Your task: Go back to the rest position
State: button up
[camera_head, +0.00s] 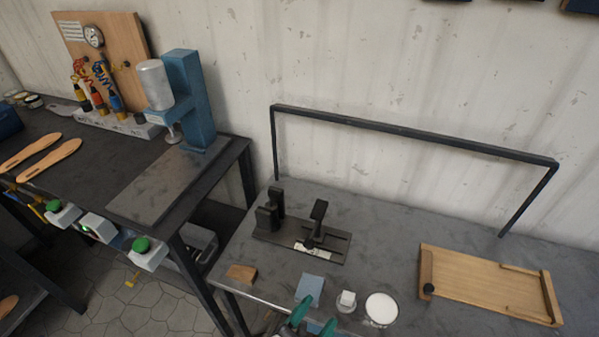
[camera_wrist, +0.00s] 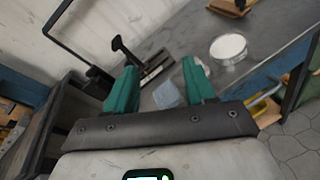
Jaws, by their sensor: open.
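My gripper (camera_head: 310,329) shows at the bottom edge of the head view, with its green fingers at the front edge of the right-hand grey table (camera_head: 375,230). In the wrist view my gripper (camera_wrist: 155,85) has its two green fingers apart, with nothing held between them. Beyond the fingers lies a light blue block (camera_wrist: 166,95), which also shows in the head view (camera_head: 309,287). The height of the fingers above the table cannot be told.
A black clamp fixture (camera_head: 300,240), a small white-topped piece (camera_head: 347,299), a white round dish (camera_head: 381,309), a brown block (camera_head: 241,273) and a wooden tray (camera_head: 485,280) are on this table. A black frame (camera_head: 410,132) rises behind. A blue press (camera_head: 190,100) stands left.

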jog(key=s+d+f+m+g+b, duration=0.2)
jog(key=d+f+m+g, duration=0.3)
jog(key=d, duration=0.4)
jog(key=s+d+f+m+g+b, duration=0.15)
jog(key=d+f+m+g, duration=0.25)
jog(key=d+f+m, duration=0.45)
jog(key=s+d+f+m+g+y+b, duration=0.1)
jog(key=s+d+m+y, duration=0.2)
jog(key=s+m, duration=0.3)
jog(key=s+d+f+m+g+y+b, duration=0.1)
jog(key=s+d+m+y, duration=0.3)
jog(key=s, duration=0.4)
jog(key=shift+m+g+y+b, duration=0.4)
jog(key=shift+m+g+b, duration=0.3)
jog(key=shift+m, duration=0.15)
